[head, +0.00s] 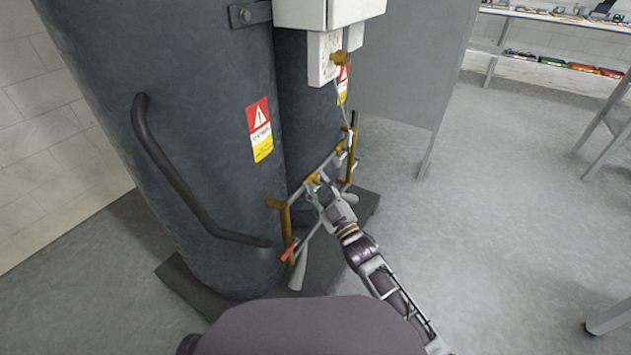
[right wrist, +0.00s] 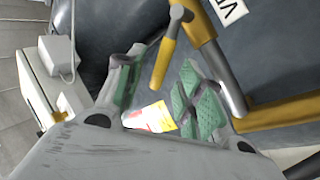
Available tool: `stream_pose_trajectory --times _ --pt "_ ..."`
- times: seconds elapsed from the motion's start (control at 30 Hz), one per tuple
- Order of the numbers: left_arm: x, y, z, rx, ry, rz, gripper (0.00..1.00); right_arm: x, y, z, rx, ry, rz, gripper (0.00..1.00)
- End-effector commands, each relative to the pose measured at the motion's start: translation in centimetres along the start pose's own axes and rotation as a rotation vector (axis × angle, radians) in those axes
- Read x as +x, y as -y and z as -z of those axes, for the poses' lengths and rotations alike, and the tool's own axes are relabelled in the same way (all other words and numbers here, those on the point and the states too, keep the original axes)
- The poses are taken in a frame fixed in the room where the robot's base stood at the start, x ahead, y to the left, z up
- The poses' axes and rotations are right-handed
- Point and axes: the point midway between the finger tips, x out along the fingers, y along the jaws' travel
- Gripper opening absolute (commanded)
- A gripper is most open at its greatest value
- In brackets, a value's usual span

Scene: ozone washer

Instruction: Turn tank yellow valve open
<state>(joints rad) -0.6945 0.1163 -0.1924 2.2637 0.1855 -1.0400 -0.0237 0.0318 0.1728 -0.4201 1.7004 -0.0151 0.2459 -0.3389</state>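Two dark grey tanks (head: 180,110) stand at the left in the head view, with thin pipework and brass-yellow pipes (head: 285,218) in front of them. A small yellow valve handle (head: 313,178) sits about midway along the pipework. In the right wrist view the yellow handle (right wrist: 164,62) hangs from a pipe, and its free end points toward the gap between my fingers. My right gripper (head: 318,190) is at the pipework, close to this handle. Its green-padded fingers (right wrist: 162,92) are apart, and I see no grip on the handle. My left gripper is not in view.
A curved dark handrail (head: 185,190) is fixed to the near tank. A red handle (head: 288,252) is low on the pipework. A white box (head: 325,10) is above. Grey floor (head: 500,220) is free at the right, with shelves (head: 550,55) behind.

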Motion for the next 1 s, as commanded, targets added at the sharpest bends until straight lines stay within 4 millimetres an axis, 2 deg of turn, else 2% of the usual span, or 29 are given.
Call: stream_pose_trajectory --times 0.7,1.0 --pt "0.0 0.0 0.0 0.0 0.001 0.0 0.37 -7.2 0.0 -0.1 0.0 0.001 0.001 0.38" --pt "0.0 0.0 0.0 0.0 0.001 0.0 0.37 -8.9 0.0 0.0 0.0 -0.001 0.001 0.38"
